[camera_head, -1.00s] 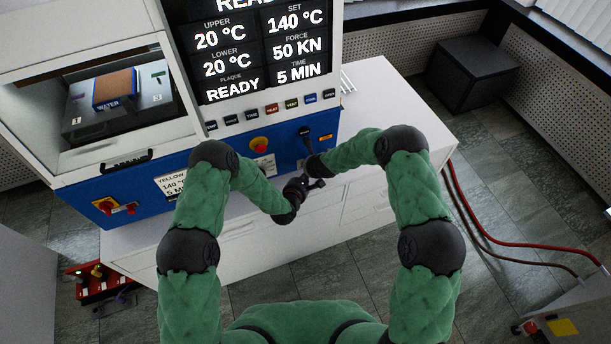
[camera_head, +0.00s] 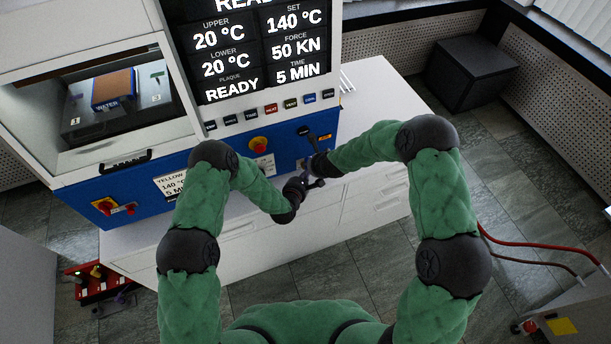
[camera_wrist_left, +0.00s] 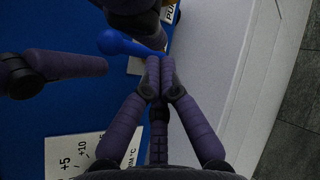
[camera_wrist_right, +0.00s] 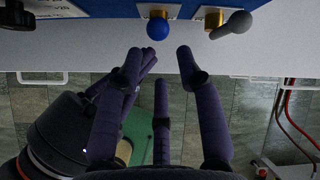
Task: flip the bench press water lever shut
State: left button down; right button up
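A blue-knobbed lever (camera_wrist_left: 125,44) stands out from the blue press panel in the left wrist view. In the right wrist view its blue ball end (camera_wrist_right: 158,28) shows on a brass fitting, ahead of my right gripper (camera_wrist_right: 158,62). The right fingers are spread and empty, with the ball beyond their tips. My left gripper (camera_wrist_left: 160,66) has its fingertips together just right of and below the blue lever, with nothing seen between them; contact is unclear. In the head view the left gripper (camera_head: 312,184) is close to the right hand, and the hands hide the lever.
A grey-knobbed lever (camera_wrist_right: 236,22) sits right of the blue one. A red-and-yellow button (camera_head: 258,145) and a black control (camera_head: 304,131) are on the panel above. My two hands are very close together. The white cabinet (camera_head: 375,195) lies below.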

jog(key=s+d+f+n+h, duration=0.1)
jog(key=s+d+f+n, duration=0.2)
jog(key=s+d+n, duration=0.35)
pick_arm(q)
jog(key=shift+w+a+r+g+b, duration=0.15)
jog(key=shift+w+r+g+b, duration=0.3)
jog(key=shift+b, duration=0.45)
pick_arm(e)
jog(key=s+a+f+n+g+y, duration=0.1)
jog(key=s+f+n+g, duration=0.2)
jog(key=s+n, duration=0.5)
jog(key=s+a+f+n+g+y, duration=0.1)
jog(key=s+f+n, duration=0.4)
jog(key=s, duration=1.4)
jog(key=a+n+g, duration=0.1)
jog(key=n+g, duration=0.1)
jog(key=n, duration=0.1)
jog(key=shift+s+f+n+y, duration=0.15)
jog(key=shift+s+n+y, duration=0.1)
jog(key=shift+n+y, duration=0.1)
jog(key=shift+a, duration=0.1)
pick_arm(q)
jog(key=shift+s, duration=0.1)
